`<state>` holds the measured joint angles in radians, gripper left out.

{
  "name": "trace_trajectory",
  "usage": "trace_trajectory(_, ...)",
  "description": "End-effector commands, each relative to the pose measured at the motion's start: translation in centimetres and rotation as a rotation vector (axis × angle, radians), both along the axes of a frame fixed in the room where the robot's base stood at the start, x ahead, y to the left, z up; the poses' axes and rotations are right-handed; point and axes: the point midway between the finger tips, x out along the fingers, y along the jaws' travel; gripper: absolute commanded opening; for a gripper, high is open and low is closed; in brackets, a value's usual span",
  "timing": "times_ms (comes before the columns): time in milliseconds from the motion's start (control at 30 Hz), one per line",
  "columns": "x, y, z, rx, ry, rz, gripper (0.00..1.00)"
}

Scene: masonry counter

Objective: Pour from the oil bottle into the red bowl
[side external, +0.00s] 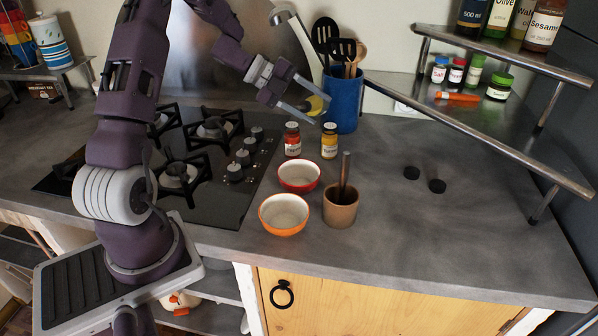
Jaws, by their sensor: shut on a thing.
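The red bowl (299,187) stands on the counter right of the stove and looks empty. My gripper (305,108) is above and behind it, in front of the blue utensil crock.
An orange bowl (284,228) and a brown mortar with pestle (341,212) stand close to the red bowl. A red jar (292,142) and a yellow jar (329,143) stand behind it. The blue crock (343,105) is at the back. The counter's right side is mostly clear.

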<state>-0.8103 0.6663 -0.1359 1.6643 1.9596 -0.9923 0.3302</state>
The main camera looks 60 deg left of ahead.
Motion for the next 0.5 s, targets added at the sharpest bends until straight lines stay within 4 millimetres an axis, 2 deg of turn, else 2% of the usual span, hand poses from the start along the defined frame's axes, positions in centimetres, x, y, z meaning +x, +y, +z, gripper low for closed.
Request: trace_trajectory(500, 0.08, 0.09, -0.20, 0.020, -0.024, 0.000, 0.00)
